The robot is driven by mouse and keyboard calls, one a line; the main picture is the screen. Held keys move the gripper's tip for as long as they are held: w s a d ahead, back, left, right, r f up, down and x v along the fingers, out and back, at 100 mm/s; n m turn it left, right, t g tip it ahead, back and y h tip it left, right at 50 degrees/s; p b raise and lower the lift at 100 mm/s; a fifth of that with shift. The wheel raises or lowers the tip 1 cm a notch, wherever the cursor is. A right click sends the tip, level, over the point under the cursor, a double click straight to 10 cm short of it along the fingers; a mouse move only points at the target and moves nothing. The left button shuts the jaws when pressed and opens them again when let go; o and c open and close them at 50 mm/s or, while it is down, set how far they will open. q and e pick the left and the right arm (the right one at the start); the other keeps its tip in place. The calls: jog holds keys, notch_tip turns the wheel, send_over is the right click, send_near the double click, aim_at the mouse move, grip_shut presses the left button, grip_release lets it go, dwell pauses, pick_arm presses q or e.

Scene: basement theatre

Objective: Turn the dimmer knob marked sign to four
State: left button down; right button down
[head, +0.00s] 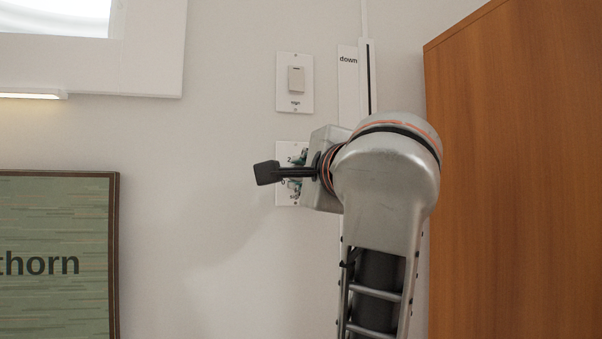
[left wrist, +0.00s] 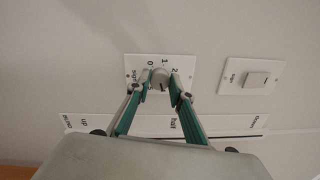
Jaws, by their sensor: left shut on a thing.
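The dimmer plate (head: 283,148) is white and mounted on the wall; my left gripper hides most of it in the head view. In the left wrist view the plate (left wrist: 134,62) appears turned sideways, with "0", "1", "2" and "sign" readable. Its round grey knob (left wrist: 160,77) sits between the fingertips of my left gripper (left wrist: 161,83), which is shut on it from both sides. A small dark mark shows on the knob's lower part in that view; the exact setting is hard to read. Any other numbers are hidden behind the fingers. My right gripper is not in view.
A rocker switch plate (head: 294,103) is just above the dimmer. A slider strip (head: 347,85) marked "down" runs beside it, partly behind my left arm. A wooden cabinet (head: 520,180) stands at right. A framed "thorn" picture (head: 55,220) hangs lower left.

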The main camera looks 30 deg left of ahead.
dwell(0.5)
pick_arm(q)
jog(key=c, duration=1.8)
grip_release()
